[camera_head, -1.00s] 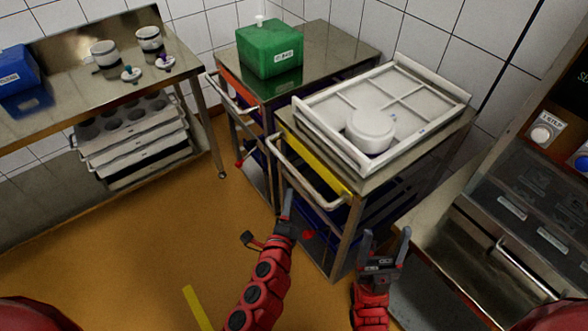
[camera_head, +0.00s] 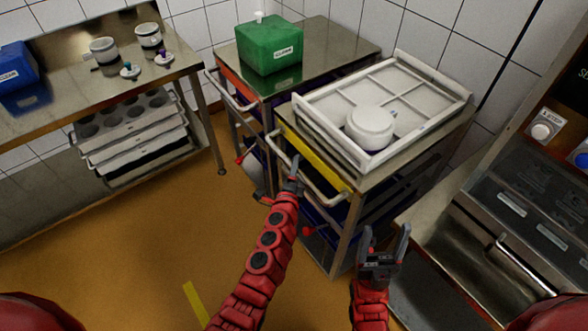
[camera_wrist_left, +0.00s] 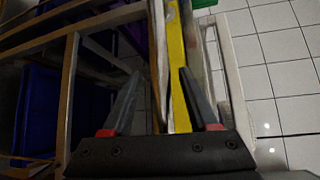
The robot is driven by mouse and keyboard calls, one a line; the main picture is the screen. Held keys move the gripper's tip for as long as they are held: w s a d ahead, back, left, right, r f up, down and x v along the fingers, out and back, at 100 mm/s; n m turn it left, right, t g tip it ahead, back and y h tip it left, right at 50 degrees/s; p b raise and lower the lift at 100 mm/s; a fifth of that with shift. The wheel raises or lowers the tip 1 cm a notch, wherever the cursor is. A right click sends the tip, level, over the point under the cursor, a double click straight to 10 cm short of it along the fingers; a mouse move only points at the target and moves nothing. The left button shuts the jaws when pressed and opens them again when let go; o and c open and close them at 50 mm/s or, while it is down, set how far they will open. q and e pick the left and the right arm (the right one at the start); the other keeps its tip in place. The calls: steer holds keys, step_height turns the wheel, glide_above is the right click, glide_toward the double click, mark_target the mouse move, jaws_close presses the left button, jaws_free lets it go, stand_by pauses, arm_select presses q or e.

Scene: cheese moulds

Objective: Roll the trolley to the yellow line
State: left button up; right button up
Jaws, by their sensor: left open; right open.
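The near trolley (camera_head: 341,230) is a metal cart with a yellow front strip (camera_head: 318,160) and a pale push handle (camera_head: 310,180) on its front side. My left gripper (camera_head: 293,168) is open at the handle's left part. In the left wrist view, the pale handle bar (camera_wrist_left: 159,60) runs between the open fingers, beside the yellow strip (camera_wrist_left: 178,75); contact cannot be told. My right gripper (camera_head: 384,238) is open and empty, in front of the trolley's right side. The yellow line (camera_head: 196,303) lies on the floor at lower left.
A white tray (camera_head: 448,88) with a white round mould (camera_head: 370,126) rests on the near trolley. Another trolley (camera_head: 335,50) with a green box (camera_head: 269,45) stands behind left. A steel bench (camera_head: 60,112) is at left, a counter (camera_head: 430,215) at right. The orange floor (camera_head: 130,240) is clear.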

arm_select(q)
jaws_close()
stand_by(1.4)
